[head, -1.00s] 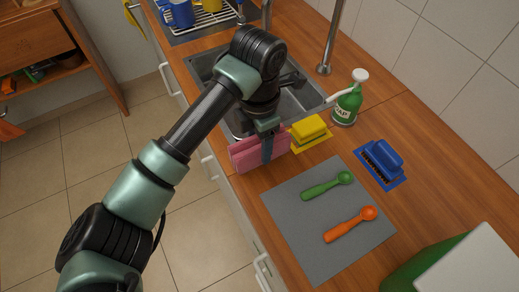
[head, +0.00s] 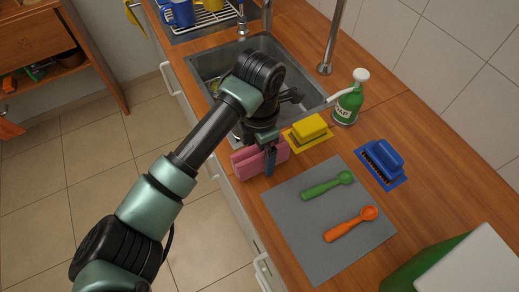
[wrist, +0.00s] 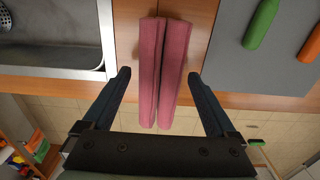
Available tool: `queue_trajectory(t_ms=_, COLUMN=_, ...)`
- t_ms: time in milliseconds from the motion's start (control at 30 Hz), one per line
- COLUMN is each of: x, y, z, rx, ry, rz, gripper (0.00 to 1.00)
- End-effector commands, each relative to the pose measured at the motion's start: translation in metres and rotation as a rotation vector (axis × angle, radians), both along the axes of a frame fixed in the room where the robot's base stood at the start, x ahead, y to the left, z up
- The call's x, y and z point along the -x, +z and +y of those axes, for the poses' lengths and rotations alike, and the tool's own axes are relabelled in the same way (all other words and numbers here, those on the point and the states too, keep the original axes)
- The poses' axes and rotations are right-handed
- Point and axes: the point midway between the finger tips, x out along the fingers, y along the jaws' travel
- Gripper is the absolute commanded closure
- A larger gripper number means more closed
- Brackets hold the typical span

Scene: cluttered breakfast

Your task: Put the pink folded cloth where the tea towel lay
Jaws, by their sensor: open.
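The pink folded cloth (head: 244,164) is at the counter's front edge, between the sink and the grey mat. In the wrist view, the pink cloth (wrist: 149,60) shows as two long folds side by side, and its near end reaches past the counter edge in the picture. My gripper (head: 268,160) is down at the cloth. In the wrist view my gripper (wrist: 158,73) is open, with one finger on each side of the cloth and a gap at both sides. I cannot tell whether the cloth overhangs the edge. No tea towel is identifiable.
A yellow brush (head: 309,127) on a yellow mat and a green soap bottle (head: 347,105) stand behind the cloth. The grey mat (head: 290,225) holds a green scoop (head: 325,187) and an orange scoop (head: 350,225). A blue brush (head: 383,160) is farther right. The sink (head: 205,65) lies behind my arm.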

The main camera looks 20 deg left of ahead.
Motion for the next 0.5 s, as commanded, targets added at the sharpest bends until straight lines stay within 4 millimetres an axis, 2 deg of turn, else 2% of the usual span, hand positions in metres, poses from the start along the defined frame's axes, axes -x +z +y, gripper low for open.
queue_trajectory(t_ms=133, x=0.0, y=0.002, z=0.0, rx=0.0, ry=0.0, rz=0.0, gripper=0.08)
queue_trajectory(t_ms=267, x=-0.001, y=0.014, z=0.001, rx=-0.002, ry=0.0, rz=-0.002, gripper=0.08)
queue_trajectory(t_ms=500, x=-0.001, y=0.064, z=0.001, rx=-0.004, ry=-0.001, rz=-0.004, gripper=0.08)
